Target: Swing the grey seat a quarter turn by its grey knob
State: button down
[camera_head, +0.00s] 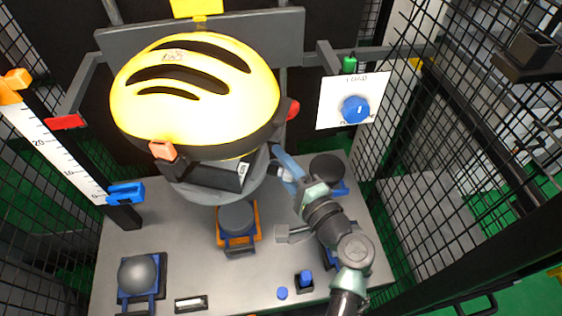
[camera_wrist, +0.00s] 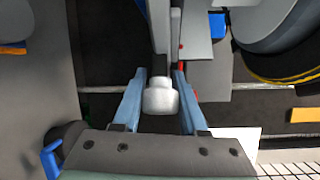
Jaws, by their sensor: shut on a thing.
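The grey seat (camera_head: 190,193) is a round grey plate under a large yellow helmet (camera_head: 190,90) and its dark block. Its small pale grey knob (camera_wrist: 160,100) lies between my gripper's two blue fingers in the wrist view. My gripper (camera_wrist: 159,78) is shut on the knob. In the head view my gripper (camera_head: 287,166) reaches in from the lower right to the seat's right edge, and its fingers partly hide the knob there.
A white panel with a blue dial (camera_head: 355,109) stands right of the helmet. Several dark round-topped blocks, one on an orange base (camera_head: 258,232), stand on the grey plate (camera_head: 190,250). A white scale (camera_head: 52,150) is at left. Black mesh walls (camera_head: 480,130) close both sides.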

jog(key=shift+w+a+n+g+y+b, duration=0.2)
jog(key=shift+w+n+g+y+b, duration=1.05)
jog(key=shift+b, duration=0.85)
jog(key=shift+w+a+n+g+y+b, duration=0.15)
jog(key=shift+w+n+g+y+b, duration=1.1)
jog(key=shift+b, duration=0.8)
jog(key=shift+w, duration=0.1)
jog(key=shift+c, duration=2.3)
grip_release()
jog(key=p+v, duration=0.1)
jog(key=v, duration=0.6)
jog(key=shift+d, duration=0.25)
